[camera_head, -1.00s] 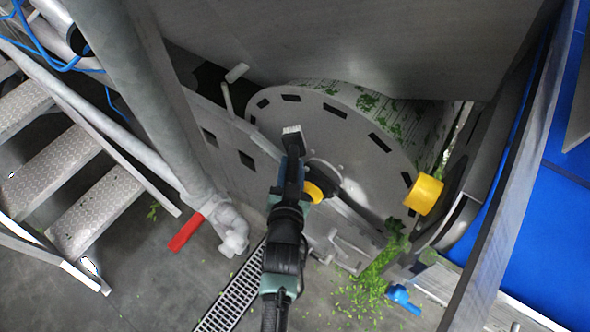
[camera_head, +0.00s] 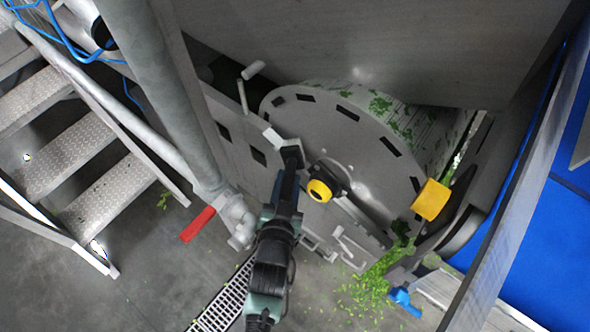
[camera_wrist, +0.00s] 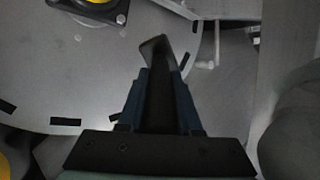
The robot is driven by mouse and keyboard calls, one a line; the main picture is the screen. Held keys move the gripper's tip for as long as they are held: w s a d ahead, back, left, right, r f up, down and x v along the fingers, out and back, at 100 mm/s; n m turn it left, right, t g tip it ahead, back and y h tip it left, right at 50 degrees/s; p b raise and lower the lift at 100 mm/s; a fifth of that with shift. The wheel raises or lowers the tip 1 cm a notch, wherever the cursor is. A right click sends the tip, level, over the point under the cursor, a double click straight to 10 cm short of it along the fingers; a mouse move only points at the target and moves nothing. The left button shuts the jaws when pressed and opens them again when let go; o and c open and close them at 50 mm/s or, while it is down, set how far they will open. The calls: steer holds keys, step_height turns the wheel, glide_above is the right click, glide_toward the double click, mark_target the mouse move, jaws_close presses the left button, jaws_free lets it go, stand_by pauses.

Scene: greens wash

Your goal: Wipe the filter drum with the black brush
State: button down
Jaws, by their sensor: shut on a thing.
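The filter drum (camera_head: 345,135) is a large grey cylinder with a slotted flat end face. Green leaf bits cling to its mesh side (camera_head: 425,128). My gripper (camera_head: 285,190) is shut on the black brush (camera_head: 291,152), in front of the left part of the end face. The brush's pale bristles (camera_head: 272,138) point to the upper left. In the wrist view the dark brush handle (camera_wrist: 157,95) stands between my fingers (camera_wrist: 158,76), with the drum face (camera_wrist: 90,75) behind it. I cannot tell whether the bristles touch the drum.
A yellow-and-black hub (camera_head: 320,190) sticks out of the drum face. A yellow block (camera_head: 430,200) stands to its right. A pipe (camera_head: 165,95), red handle (camera_head: 198,224) and metal stairs (camera_head: 75,150) are at left. Leaves (camera_head: 370,290) and a blue valve (camera_head: 403,297) lie low right.

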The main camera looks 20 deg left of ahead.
steer(key=shift+s+a, duration=0.15)
steer(key=shift+s, duration=0.1)
